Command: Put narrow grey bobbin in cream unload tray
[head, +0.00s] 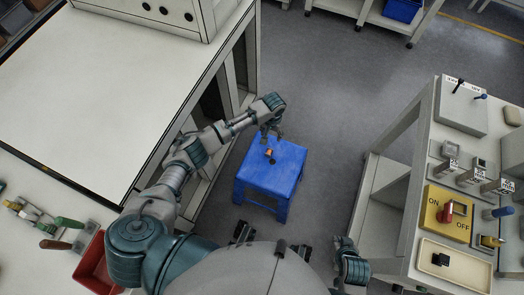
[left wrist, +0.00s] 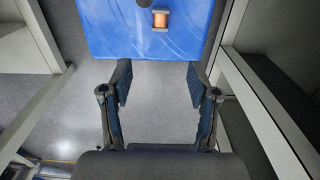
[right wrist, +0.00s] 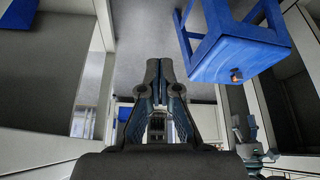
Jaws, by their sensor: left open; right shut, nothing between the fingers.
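A small bobbin with copper-coloured winding and grey end flanges (left wrist: 160,19) lies on the blue stool (head: 258,185). The bobbin also shows in the head view (head: 268,152); a small dark thing (left wrist: 144,3) lies beside it. I cannot tell which is the narrow grey bobbin. My left gripper (head: 272,137) is open and empty over the stool's far part; its fingers (left wrist: 160,75) are apart from the bobbin. A cream tray (head: 467,272) on the right bench holds a dark object (head: 440,259). My right gripper (right wrist: 160,65) is shut and empty, low beside my body, away from the stool.
The right bench (head: 405,215) carries a yellow ON/OFF switch panel (head: 447,214) and several small fixtures. A large white table (head: 110,80) stands at the left, with a red bin (head: 96,265) and tools nearby. Open grey floor (head: 325,110) lies between stool and bench.

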